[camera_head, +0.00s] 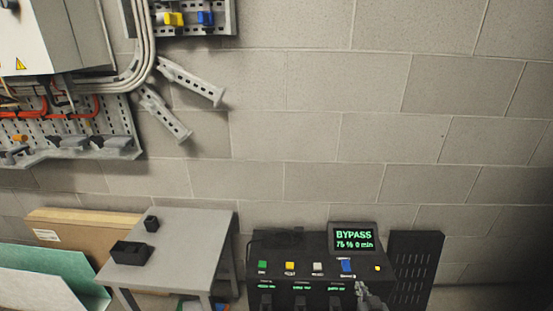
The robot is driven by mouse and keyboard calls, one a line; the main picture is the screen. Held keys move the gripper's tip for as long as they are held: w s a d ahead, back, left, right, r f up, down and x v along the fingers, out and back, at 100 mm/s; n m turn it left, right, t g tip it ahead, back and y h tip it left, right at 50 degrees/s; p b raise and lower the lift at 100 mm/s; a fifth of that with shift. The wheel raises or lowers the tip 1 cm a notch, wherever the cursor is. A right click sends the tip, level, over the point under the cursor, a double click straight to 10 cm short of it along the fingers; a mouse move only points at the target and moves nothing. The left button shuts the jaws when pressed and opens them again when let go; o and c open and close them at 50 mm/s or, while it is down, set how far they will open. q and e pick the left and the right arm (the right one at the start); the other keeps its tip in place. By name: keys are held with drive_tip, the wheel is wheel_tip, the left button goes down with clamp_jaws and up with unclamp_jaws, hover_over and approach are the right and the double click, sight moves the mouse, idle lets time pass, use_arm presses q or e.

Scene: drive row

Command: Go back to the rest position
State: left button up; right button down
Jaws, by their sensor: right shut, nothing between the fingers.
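My right gripper (362,287) shows at the bottom edge, in front of the right part of a black console (300,244). It is shut and empty, just below a blue switch (347,266); I cannot tell if it touches the console. The console also bears a green button (262,265), a yellow one (290,267) and a white one (318,267). Its screen (353,239) reads "BYPASS 75 % 0 min" in green. My left gripper is not in view.
A grey table (190,240) with two small black blocks stands left of the console. A cardboard box (80,228) and a green panel (50,270) are further left. A dark perforated panel (414,268) stands right. An electrical cabinet (60,40) hangs upper left.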

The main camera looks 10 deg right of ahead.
drive_tip(key=s+a+f+g, duration=0.1)
drive_tip(key=s+f+g, duration=0.5)
drive_tip(key=s+f, duration=0.5)
drive_tip(key=s+a+f+n+g+y, duration=0.25)
drive_tip(key=s+a+f+g, duration=0.25)
drive_tip(key=s+a+f, duration=0.45)
use_arm(q)
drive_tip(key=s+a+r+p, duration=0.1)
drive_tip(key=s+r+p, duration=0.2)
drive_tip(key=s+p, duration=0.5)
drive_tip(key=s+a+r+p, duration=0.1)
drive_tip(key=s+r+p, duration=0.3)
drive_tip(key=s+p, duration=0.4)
drive_tip(key=p, duration=0.7)
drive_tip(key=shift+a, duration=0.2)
use_arm(e)
drive_tip(key=s+d+r, duration=0.1)
drive_tip(key=s+r, duration=0.1)
drive_tip(key=s, duration=0.7)
drive_tip(key=s+d+r, duration=0.2)
drive_tip(key=s+r, duration=0.1)
drive_tip(key=s, duration=0.6)
drive_tip(key=shift+d+g, duration=0.3)
drive_tip(key=shift+g, duration=0.1)
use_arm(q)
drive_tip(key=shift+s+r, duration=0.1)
use_arm(e)
drive_tip(key=shift+s+n, duration=0.1)
drive_tip(key=shift+n, duration=0.15)
